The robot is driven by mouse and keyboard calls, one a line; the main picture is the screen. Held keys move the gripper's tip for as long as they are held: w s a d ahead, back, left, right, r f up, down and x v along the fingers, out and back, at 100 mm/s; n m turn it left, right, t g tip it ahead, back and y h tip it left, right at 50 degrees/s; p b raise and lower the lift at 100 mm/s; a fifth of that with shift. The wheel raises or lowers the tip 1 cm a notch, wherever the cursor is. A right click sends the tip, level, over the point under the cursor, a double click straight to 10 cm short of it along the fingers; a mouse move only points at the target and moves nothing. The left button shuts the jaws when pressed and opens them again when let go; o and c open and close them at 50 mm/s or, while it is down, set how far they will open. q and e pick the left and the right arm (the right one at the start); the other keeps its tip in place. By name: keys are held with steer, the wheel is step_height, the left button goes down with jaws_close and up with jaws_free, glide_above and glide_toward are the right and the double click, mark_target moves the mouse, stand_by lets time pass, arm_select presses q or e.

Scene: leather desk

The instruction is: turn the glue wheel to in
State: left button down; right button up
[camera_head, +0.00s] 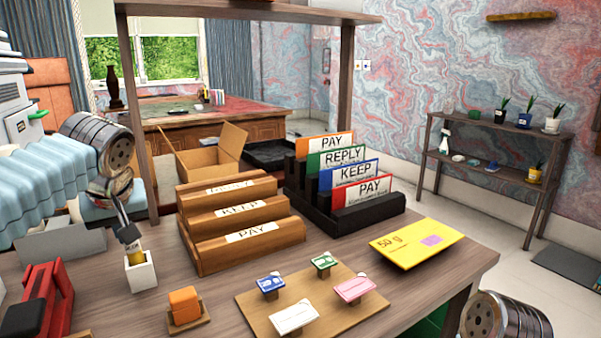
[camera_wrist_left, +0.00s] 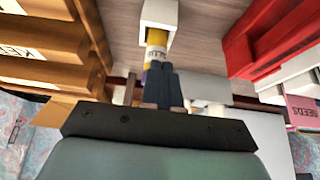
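A yellow glue stick (camera_head: 137,252) with a pale marked band stands in a small white holder (camera_head: 141,274) at the front left of the desk. In the left wrist view the glue stick (camera_wrist_left: 157,38) rises out of the white holder (camera_wrist_left: 160,12). My left gripper (camera_head: 128,234) points down at the stick's upper end. Its dark fingers (camera_wrist_left: 163,84) are close together and overlap the banded end in the picture. Whether they press on it or only stand around it is hidden. Only a metal link of my right arm shows, at the bottom right; its gripper is out of frame.
A red object (camera_head: 47,302) stands left of the holder, an orange block (camera_head: 184,305) in front. A wooden sorter (camera_head: 240,232) and a black card rack (camera_head: 368,217) stand behind and to the right. A board with stamps (camera_head: 255,315) and a yellow envelope (camera_head: 416,243) lie further right.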

arm_select(q)
step_height(320, 180, up, 6)
steer(key=p, duration=0.2)
steer(key=shift+s, duration=0.35)
steer(key=shift+d, duration=0.15)
step_height(320, 180, down, 6)
steer(key=d+b, duration=0.2)
steer(key=b, duration=0.2)
steer(key=shift+w, duration=0.4)
stand_by(0.5)
